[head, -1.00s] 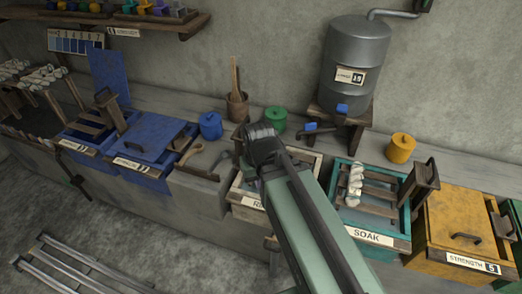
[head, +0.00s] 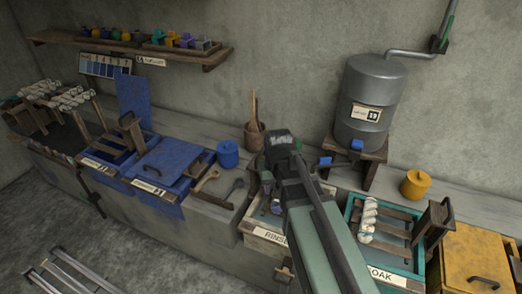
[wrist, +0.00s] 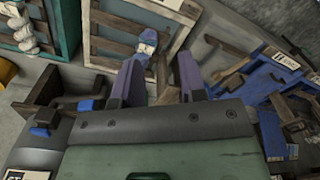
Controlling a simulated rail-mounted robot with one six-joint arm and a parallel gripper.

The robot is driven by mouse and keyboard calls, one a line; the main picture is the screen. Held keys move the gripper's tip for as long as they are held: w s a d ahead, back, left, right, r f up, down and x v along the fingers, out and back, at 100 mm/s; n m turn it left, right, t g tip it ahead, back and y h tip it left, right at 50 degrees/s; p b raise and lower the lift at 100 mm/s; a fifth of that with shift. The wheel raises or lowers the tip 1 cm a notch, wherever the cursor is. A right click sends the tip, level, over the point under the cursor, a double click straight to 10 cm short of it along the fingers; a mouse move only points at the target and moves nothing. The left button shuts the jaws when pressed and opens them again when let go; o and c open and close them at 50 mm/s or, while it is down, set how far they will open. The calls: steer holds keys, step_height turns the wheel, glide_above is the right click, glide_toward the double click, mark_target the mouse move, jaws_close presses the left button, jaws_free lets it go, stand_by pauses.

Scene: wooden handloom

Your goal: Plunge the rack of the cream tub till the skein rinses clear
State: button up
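The cream tub, labelled RINSE (head: 268,236), stands in the bench row, partly hidden by my arm in the head view. Its pale rim (wrist: 101,52) and brown rack slats (wrist: 118,50) show in the wrist view. A blue-and-white bundle, apparently the skein (wrist: 148,42), lies at the rack. My gripper (head: 279,140) is over the tub's back side in the head view. In the wrist view its two purple-grey fingers (wrist: 158,85) stand apart, with a narrow brown and bluish piece visible between them; I cannot tell whether they touch it.
The teal SOAK tub (head: 390,279) with a white skein (head: 368,220) is on the right, beside a yellow lidded tub (head: 475,262). Blue tubs (head: 160,190) are on the left. A grey tank (head: 370,100) on a wooden stand rises behind.

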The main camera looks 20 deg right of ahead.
steer(key=w+d+r+m+p, duration=0.1)
steer(key=w+d+r+m, duration=0.1)
steer(key=w, duration=0.7)
steer(key=w+d+r+m+p, duration=0.1)
steer(key=w+d, duration=0.1)
steer(key=w, duration=0.7)
steer(key=m+t+y, duration=0.1)
steer(key=m, duration=0.3)
glide_toward(261, 152)
steer(key=f+b, duration=0.5)
steer(key=b, duration=0.2)
steer(key=a+f+b, duration=0.1)
steer(key=f+b, duration=0.2)
steer(key=b, duration=0.1)
steer(key=shift+w+f, duration=0.4)
steer(key=shift+r, duration=0.15)
jaws_close()
